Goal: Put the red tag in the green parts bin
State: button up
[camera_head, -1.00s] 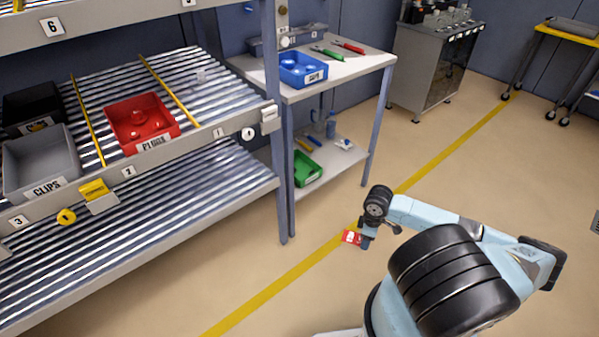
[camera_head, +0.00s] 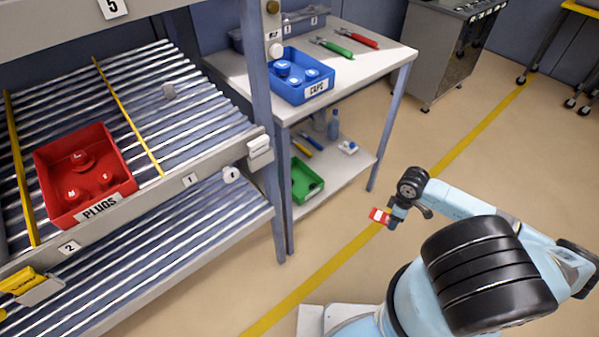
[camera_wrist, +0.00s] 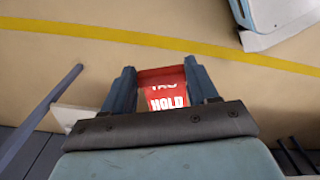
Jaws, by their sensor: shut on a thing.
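The red tag (camera_head: 380,215) is held in my gripper (camera_head: 393,216), out over the floor to the right of the workbench. In the wrist view the tag (camera_wrist: 166,90) sits between the two fingers of my gripper (camera_wrist: 161,88), and its white lettering "HOLD" shows. The green parts bin (camera_head: 306,182) stands on the lower shelf of the workbench, left of my gripper and apart from it. The bin looks empty in the part that I see; its left side is partly hidden by the rack post.
The workbench (camera_head: 355,62) has a blue bin (camera_head: 300,78) and red and green tools on top. Its lower shelf (camera_head: 335,175) also holds a bottle and small items. The roller rack (camera_head: 190,120) with a red bin (camera_head: 85,175) is at left. The floor in front is clear.

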aim_at(298, 182)
jog(key=u, duration=0.15)
jog(key=i, duration=0.65)
jog(key=u, duration=0.7)
jog(key=k, duration=0.85)
jog(key=u, duration=0.2)
jog(key=i, duration=1.15)
jog(key=z, duration=0.3)
